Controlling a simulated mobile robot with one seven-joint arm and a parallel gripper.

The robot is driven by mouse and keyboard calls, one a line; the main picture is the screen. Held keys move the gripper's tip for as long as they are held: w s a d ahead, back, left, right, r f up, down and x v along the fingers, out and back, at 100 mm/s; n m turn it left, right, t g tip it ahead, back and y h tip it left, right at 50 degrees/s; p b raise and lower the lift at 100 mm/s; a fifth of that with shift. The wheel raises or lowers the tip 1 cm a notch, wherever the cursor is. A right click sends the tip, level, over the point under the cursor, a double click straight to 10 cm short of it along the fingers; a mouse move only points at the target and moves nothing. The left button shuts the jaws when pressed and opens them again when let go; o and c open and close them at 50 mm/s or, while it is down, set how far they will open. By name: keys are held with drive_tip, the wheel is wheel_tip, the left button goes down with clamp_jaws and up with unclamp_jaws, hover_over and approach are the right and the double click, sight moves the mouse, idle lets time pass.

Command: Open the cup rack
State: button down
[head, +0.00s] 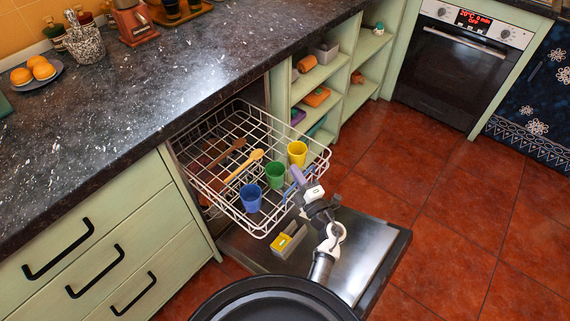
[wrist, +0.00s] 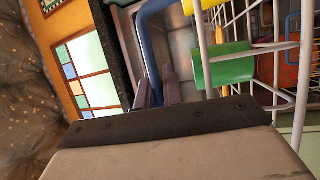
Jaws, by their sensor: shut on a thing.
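The cup rack (head: 240,215) is a white wire basket in the head view, pulled well out of the dishwasher over its lowered door. It holds a blue cup (head: 251,198), a green cup (head: 275,175), a yellow cup (head: 297,153) and wooden spoons (head: 245,166). My gripper (head: 297,182) is at the rack's front right edge. In the wrist view, my gripper's fingers (wrist: 158,88) are shut on the blue handle bar (wrist: 150,42) of the rack. The green cup (wrist: 222,64) shows close beside it. My gripper partly hides the handle in the head view.
The steel dishwasher door (head: 365,245) lies open below the rack. A grey and yellow box (head: 288,240) is at the door's inner face. The dark countertop (head: 150,90) and green drawers (head: 100,245) are to the left. Red tiled floor (head: 460,220) is clear on the right.

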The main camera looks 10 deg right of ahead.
drive_tip(key=s+d, duration=0.5)
drive_tip(key=shift+s+d+p, duration=0.4)
drive_tip(key=c, duration=1.5)
unclamp_jaws()
drive_tip(key=shift+c, duration=0.2)
drive_tip(key=shift+s, duration=0.1)
